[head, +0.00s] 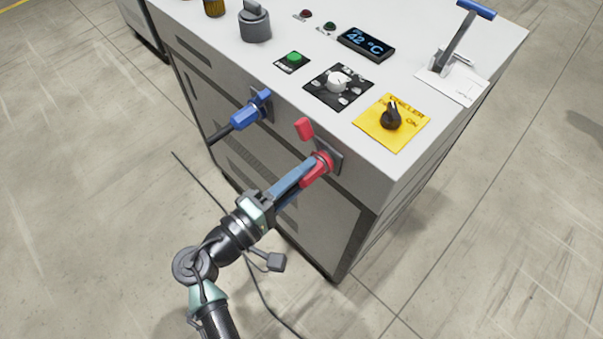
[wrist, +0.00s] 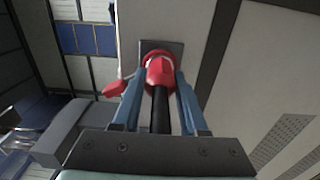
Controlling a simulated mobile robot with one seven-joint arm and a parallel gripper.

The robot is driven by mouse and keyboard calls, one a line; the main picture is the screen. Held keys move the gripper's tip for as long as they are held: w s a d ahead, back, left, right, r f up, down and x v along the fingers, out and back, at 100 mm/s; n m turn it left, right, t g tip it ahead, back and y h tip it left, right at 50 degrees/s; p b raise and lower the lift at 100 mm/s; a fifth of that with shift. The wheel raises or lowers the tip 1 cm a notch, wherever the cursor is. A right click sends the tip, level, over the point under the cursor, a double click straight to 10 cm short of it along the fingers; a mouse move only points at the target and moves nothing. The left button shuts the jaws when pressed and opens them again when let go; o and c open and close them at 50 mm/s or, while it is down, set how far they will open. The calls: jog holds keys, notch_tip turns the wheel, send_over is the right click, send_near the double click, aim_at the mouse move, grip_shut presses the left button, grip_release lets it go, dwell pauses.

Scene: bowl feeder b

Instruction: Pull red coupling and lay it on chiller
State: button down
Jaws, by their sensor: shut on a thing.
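The red coupling (head: 316,171) is at the socket on the chiller's front face, and it also shows in the wrist view (wrist: 160,73). A black hose runs back from it between my fingers. My gripper (head: 301,182) is shut on the red coupling, with its blue fingers on either side in the wrist view (wrist: 161,88). A red flap (head: 304,128) stands open beside the socket plate (head: 331,155). The chiller (head: 440,130) is a grey cabinet with a pale top. Whether the coupling is fully seated is hard to tell.
A blue coupling (head: 247,115) with a black hose sits at the left socket. The top carries a yellow-plated rotary switch (head: 391,121), a dial panel (head: 338,86), a green button (head: 293,59), a temperature display (head: 366,43) and a blue-handled lever (head: 460,40). The front right corner of the top is bare.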

jog(key=shift+v, duration=2.8)
jog(key=shift+d, duration=0.1)
jog(key=shift+s, duration=0.15)
